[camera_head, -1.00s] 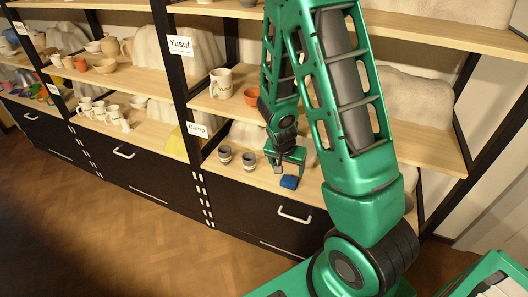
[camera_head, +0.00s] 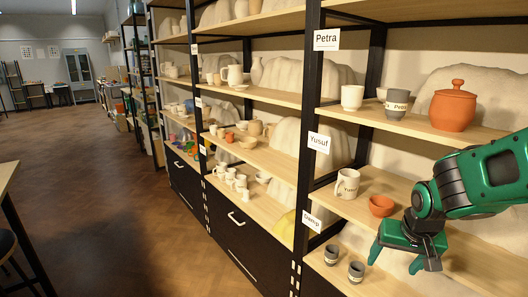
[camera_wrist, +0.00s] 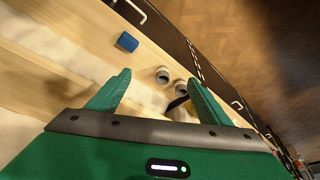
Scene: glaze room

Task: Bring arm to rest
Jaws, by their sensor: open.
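My green gripper (camera_head: 398,262) is in front of the shelving at the right of the head view, above the lower shelf board. Its two fingers are spread apart with nothing between them. In the wrist view my gripper (camera_wrist: 160,90) also shows open and empty. A blue block (camera_wrist: 127,42) lies on the shelf board beyond the fingers in the wrist view. Two small grey cups (camera_head: 332,254) stand on the lower shelf, left of my gripper, and apart from it.
A white mug (camera_head: 347,184) and an orange bowl (camera_head: 381,206) stand on the Yusuf shelf beside my arm. A lidded terracotta jar (camera_head: 453,107) stands on the shelf above. Black shelf posts (camera_head: 309,120) rise left of my arm. The wood floor (camera_head: 110,220) at left is clear.

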